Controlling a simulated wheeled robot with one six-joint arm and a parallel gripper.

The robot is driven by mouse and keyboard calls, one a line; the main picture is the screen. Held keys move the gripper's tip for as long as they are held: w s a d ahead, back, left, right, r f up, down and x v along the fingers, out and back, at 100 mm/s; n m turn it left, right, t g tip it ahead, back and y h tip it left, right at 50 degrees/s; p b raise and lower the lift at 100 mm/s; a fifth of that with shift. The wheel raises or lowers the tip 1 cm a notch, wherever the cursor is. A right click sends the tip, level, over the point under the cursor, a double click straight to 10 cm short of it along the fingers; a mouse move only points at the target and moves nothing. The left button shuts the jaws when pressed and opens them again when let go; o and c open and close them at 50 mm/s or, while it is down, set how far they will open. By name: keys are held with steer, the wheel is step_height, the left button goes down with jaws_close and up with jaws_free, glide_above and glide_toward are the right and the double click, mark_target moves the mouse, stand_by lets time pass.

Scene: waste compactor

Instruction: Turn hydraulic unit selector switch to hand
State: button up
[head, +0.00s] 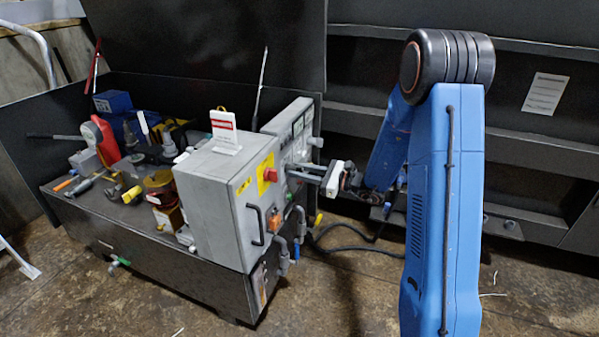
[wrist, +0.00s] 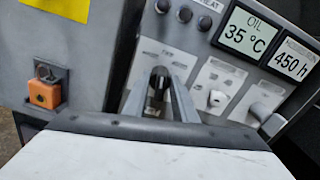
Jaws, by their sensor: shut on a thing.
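The selector switch (wrist: 158,80), a black knob on a pale plate, is on the grey control panel (wrist: 205,52) in the wrist view. Its handle stands nearly upright in the picture, and the plate's lettering is too blurred to read. My gripper (wrist: 159,92) has one finger on each side of the knob and is shut on it. In the head view, my gripper (head: 291,171) reaches from the right to the side of the panel (head: 299,122). The knob itself is hidden there by the fingers and the box.
Two more switches (wrist: 216,98) (wrist: 259,110) sit right of the knob, below displays reading 35 °C (wrist: 248,32) and 450 h (wrist: 291,61). An orange padlock (wrist: 44,94) hangs at left. A grey cabinet (head: 222,200) and cluttered bench (head: 100,222) stand left of my arm.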

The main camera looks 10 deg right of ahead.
steer(key=n, duration=0.6)
steer(key=shift+n, duration=0.4)
stand_by(0.3)
steer(key=o, duration=0.7)
steer(key=shift+d, duration=0.1)
steer(key=v, duration=1.7)
steer(key=shift+s+d, duration=0.1)
steer(key=shift+s, duration=0.05)
